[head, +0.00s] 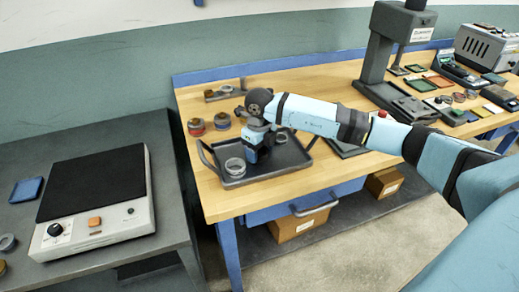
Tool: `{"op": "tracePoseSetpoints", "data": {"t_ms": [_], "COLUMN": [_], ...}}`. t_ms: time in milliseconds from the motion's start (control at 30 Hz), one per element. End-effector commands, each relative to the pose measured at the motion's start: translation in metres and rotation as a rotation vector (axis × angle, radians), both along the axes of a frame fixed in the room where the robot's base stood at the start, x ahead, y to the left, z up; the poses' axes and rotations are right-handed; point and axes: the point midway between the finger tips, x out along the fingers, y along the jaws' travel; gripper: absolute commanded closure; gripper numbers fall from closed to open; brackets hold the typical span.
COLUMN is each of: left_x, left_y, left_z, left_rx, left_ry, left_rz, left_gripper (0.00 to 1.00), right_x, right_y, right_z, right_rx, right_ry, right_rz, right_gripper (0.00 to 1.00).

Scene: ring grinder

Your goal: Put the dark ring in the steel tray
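The steel tray (290,163), dark grey with raised handles, sits at the left end of the wooden bench. A light grey metal ring (235,167) lies in its left part. A small darker round piece (281,137) shows in the tray just right of my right gripper; it may be the dark ring, but the arm partly covers it. My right gripper (254,156) points down over the middle of the tray, beside the light ring. Its fingertips are too small and covered to tell whether they are open or hold anything. My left gripper is not in view.
A grey bench at left holds a flat machine (98,190) with a black top, a blue dish (26,190) and a grey ring (7,242). A press stand (376,50) rises at the back right.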

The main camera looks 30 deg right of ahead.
Motion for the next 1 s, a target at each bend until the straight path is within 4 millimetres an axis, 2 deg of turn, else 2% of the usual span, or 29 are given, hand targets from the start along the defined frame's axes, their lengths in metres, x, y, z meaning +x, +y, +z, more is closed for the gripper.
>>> {"op": "tracePoseSetpoints", "data": {"t_ms": [33,67,333,467,567,800,1000], "left_x": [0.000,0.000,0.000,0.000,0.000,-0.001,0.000], "left_y": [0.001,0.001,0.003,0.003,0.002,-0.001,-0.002], "left_z": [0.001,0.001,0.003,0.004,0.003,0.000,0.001], "left_rx": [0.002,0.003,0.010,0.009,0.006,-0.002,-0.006], "left_ry": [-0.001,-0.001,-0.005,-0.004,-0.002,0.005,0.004], "left_rz": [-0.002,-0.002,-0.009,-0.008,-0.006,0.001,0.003], "left_gripper": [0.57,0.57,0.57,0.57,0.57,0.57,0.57], "right_x": [0.000,0.000,0.000,0.001,0.001,0.001,0.001], "right_y": [0.000,0.000,0.000,0.000,0.000,0.000,0.000], "right_z": [0.001,0.001,0.002,0.012,0.028,0.082,0.112], "right_rx": [0.000,0.000,0.000,0.001,0.000,0.000,0.000], "right_ry": [0.000,0.000,0.000,-0.002,-0.003,-0.005,-0.002], "right_rz": [0.000,0.000,0.000,0.000,0.000,0.000,0.000], "right_gripper": [0.25,0.20,0.20,0.20,0.20,0.20,0.20]}}
